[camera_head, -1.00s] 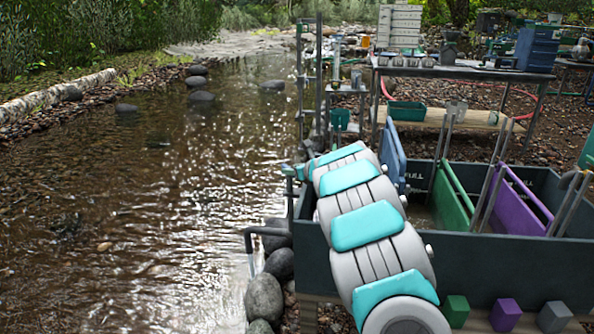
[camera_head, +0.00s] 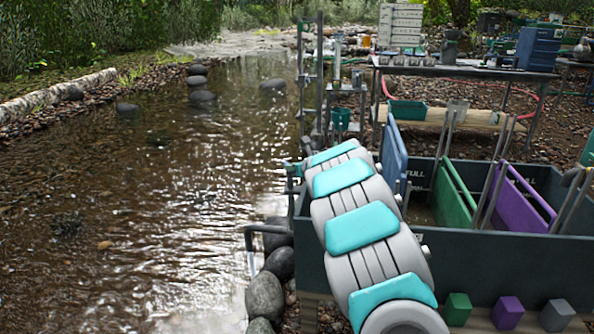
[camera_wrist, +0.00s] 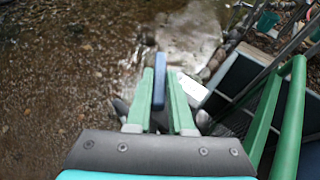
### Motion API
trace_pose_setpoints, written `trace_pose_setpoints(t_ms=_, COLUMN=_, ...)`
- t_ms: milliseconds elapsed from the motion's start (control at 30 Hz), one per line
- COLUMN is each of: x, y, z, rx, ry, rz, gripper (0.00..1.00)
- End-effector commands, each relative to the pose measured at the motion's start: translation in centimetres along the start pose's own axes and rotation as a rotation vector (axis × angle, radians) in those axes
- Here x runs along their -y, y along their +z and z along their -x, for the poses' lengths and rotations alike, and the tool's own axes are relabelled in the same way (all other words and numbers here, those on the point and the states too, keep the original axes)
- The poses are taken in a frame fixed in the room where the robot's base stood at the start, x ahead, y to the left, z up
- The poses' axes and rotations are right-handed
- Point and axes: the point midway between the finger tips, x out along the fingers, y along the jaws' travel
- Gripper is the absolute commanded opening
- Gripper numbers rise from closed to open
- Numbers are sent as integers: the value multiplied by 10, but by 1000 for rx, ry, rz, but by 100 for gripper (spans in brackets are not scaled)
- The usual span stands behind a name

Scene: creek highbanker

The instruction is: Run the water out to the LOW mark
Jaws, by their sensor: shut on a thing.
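My gripper (camera_wrist: 162,100) has its two green fingers closed on a narrow blue bar, perhaps a handle (camera_wrist: 160,68), in the wrist view. In the head view my arm reaches over the left end of a dark grey tank (camera_head: 490,257) and hides most of the grip. White FULL lettering (camera_head: 416,173) shows on the tank's inner wall. I cannot see a LOW mark. The tank holds a blue panel (camera_head: 394,158), a green panel (camera_head: 453,192) and a purple panel (camera_head: 524,200). A bent grey pipe (camera_head: 249,240) leaves the tank's left side over the creek bank.
The creek (camera_head: 140,220) lies left, with rounded stones (camera_head: 265,297) along the tank. Green, purple and grey blocks (camera_head: 507,312) sit at the tank's front. A workbench (camera_head: 465,72) with equipment stands behind. Metal posts (camera_head: 319,80) rise near the tank's far left corner.

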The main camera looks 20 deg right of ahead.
Motion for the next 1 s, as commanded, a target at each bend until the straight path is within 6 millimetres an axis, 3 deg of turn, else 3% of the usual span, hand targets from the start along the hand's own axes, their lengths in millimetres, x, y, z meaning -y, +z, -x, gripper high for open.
trace_pose_setpoints(t_ms=333, x=-4, y=-2, z=-1, rx=3, ry=-172, rz=-68, gripper=0)
trace_pose_setpoints(t_ms=667, x=-3, y=0, z=1, rx=3, ry=-188, rz=-78, gripper=0)
trace_pose_setpoints(t_ms=700, x=-3, y=0, z=1, rx=2, ry=-188, rz=-77, gripper=21)
trace_pose_setpoints(t_ms=933, x=-4, y=0, z=0, rx=2, ry=-186, rz=-76, gripper=47)
trace_pose_setpoints(t_ms=1000, x=-4, y=0, z=0, rx=3, ry=-185, rz=-76, gripper=50)
